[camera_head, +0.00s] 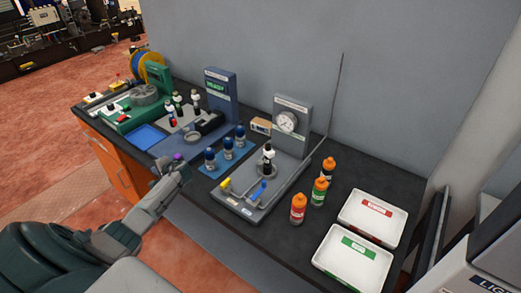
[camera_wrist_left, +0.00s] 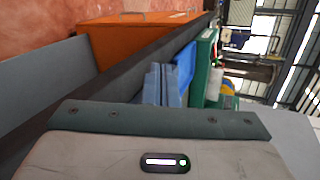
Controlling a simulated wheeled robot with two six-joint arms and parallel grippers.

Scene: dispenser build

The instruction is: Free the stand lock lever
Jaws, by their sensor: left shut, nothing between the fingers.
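The grey stand (camera_head: 240,205) with a dial gauge (camera_head: 287,122) on its back panel sits mid-bench in the head view. A blue lever (camera_head: 258,191) slants up from its base, and a yellow-tipped part (camera_head: 225,184) is at its left edge. I cannot tell which of these is the lock lever. A small dark bottle with a white top (camera_head: 268,155) stands upright on the stand. My left gripper (camera_head: 172,165) is shut and empty near the bench's front edge, left of the stand and apart from it. My right gripper is not in view.
Several blue-capped bottles (camera_head: 227,148) stand left of the stand. Orange-capped bottles (camera_head: 298,209) and two white trays (camera_head: 352,263) are on the right. A green machine (camera_head: 125,122) and a blue tray (camera_head: 146,136) are on the left. An orange cabinet (camera_wrist_left: 130,37) shows in the left wrist view.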

